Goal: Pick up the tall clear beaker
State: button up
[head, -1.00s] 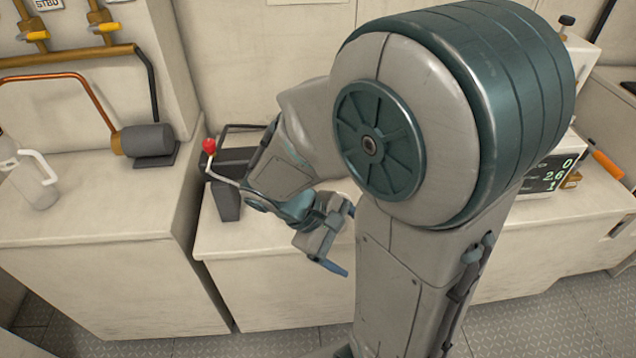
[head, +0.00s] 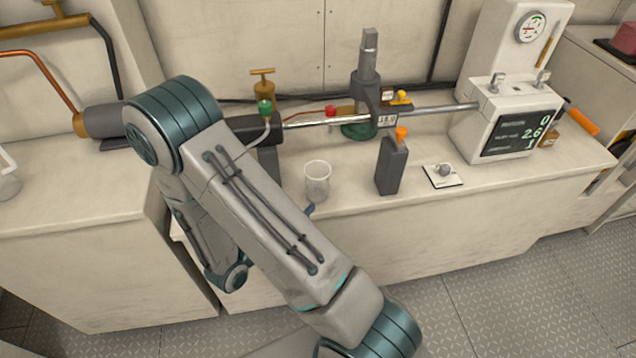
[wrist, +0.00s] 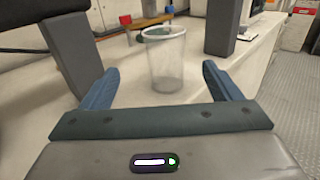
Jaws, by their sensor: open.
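The clear beaker (head: 317,182) stands upright on the white bench top, left of the dark grey bottle with an orange cap. In the wrist view the beaker (wrist: 165,62) appears centred between the two blue fingers of my gripper (wrist: 160,68). My gripper is open and empty; I cannot tell whether the fingertips reach alongside the beaker or stop just short. In the head view my arm hides most of the gripper, and one blue fingertip (head: 310,209) shows just below the beaker, near the bench's front edge.
The dark grey bottle (head: 391,165) stands right of the beaker, with a small white plate with a knob (head: 443,174) beyond. A metal rod (head: 320,120) and brass valve (head: 263,85) lie behind. A display box (head: 510,130) is at right. A clear vessel (head: 8,180) stands far left.

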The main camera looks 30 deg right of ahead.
aim_at(309, 183)
jog(key=x, duration=0.7)
jog(key=shift+w+d+p, duration=0.1)
jog(key=shift+d+p, duration=0.3)
jog(key=x, duration=0.4)
jog(key=shift+s+d+f+p, duration=0.15)
jog(key=shift+s+p, duration=0.15)
jog(key=shift+p, duration=0.1)
jog(key=shift+w+d, duration=0.35)
jog(key=shift+d, duration=0.15)
jog(key=c, duration=1.1)
